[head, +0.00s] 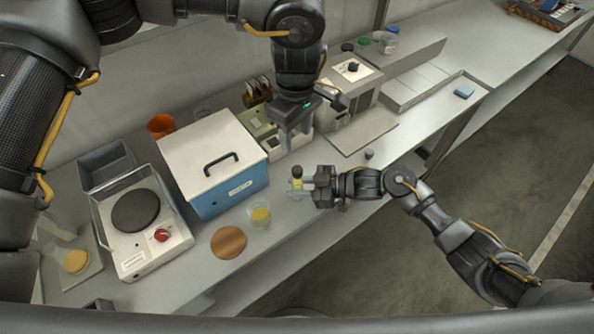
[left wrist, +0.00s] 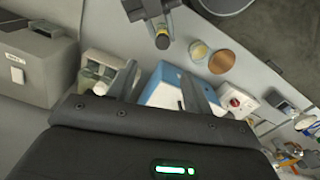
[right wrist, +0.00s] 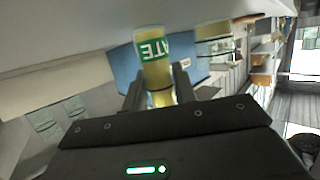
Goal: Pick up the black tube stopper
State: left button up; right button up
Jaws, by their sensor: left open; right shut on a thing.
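The black stopper (head: 297,170) sits at the top of a tube of yellow liquid (head: 298,187). My right gripper (head: 303,187) is shut on this tube and holds it upright over the front of the bench. The right wrist view shows the tube (right wrist: 154,60) between the fingers, with a green and white label; its top is out of that view. My left gripper (head: 292,143) is open and empty, above and behind the stopper. In the left wrist view the stopper (left wrist: 162,41) shows as a dark round knob near the top, beyond the open fingers.
A blue and white box (head: 222,170) stands left of the tube, with a beaker of yellow liquid (head: 260,216) and a brown disc (head: 229,242) in front. A hotplate (head: 140,222) is farther left. A small grey piece (head: 369,154) lies near the bench edge at right.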

pick_arm(q)
send_over(297, 169)
jog(key=f, duration=0.6)
jog(key=shift+w+f, duration=0.2)
jog(key=shift+w, duration=0.1)
jog(key=shift+s+f, duration=0.15)
jog(key=shift+f, duration=1.15)
jog(key=shift+s+f, duration=0.15)
jog(key=shift+f, duration=1.15)
jog(key=c, duration=1.1)
